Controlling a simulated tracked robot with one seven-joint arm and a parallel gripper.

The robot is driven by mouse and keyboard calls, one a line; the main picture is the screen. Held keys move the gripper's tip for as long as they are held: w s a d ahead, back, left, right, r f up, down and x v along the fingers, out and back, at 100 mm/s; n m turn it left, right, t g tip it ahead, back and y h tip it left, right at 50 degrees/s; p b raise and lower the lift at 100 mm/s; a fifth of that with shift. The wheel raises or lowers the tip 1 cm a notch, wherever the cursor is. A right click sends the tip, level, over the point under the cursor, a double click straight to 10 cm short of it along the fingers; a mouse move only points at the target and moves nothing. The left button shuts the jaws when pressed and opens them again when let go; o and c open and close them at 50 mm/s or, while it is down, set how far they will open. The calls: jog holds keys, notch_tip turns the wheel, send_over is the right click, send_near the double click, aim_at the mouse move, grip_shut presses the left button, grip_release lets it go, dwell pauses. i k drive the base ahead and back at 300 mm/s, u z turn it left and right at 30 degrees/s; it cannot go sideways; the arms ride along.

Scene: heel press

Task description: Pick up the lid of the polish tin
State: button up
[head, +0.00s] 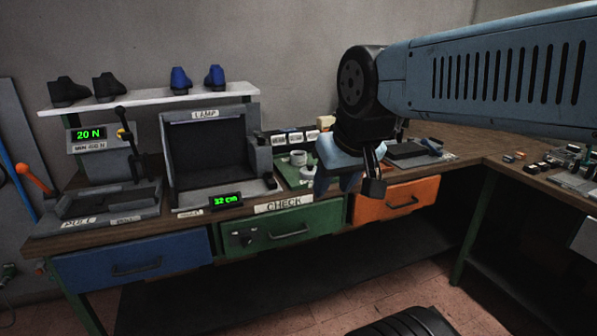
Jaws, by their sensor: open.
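Small pale round items (298,158) stand on a green mat (284,171) on the bench, just left of my gripper. One of them may be the polish tin, but they are too small to tell tin from lid. My gripper (347,188) is open, pointing down near the bench's front edge above the green and orange drawers. No object shows between its fingers. It hides part of the bench behind it and the right side of the mat.
A grey lamp box (208,150) with a "32 cm" display stands left of the mat. Further left is a pull tester (100,195) with levers. Shoes stand on a white shelf (150,98) above. A dark pad (408,151) lies to the right. Small parts clutter the right bench.

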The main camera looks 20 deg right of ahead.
aim_at(307, 173)
jog(key=u, duration=0.05)
jog(key=i, duration=1)
jog(key=z, duration=0.1)
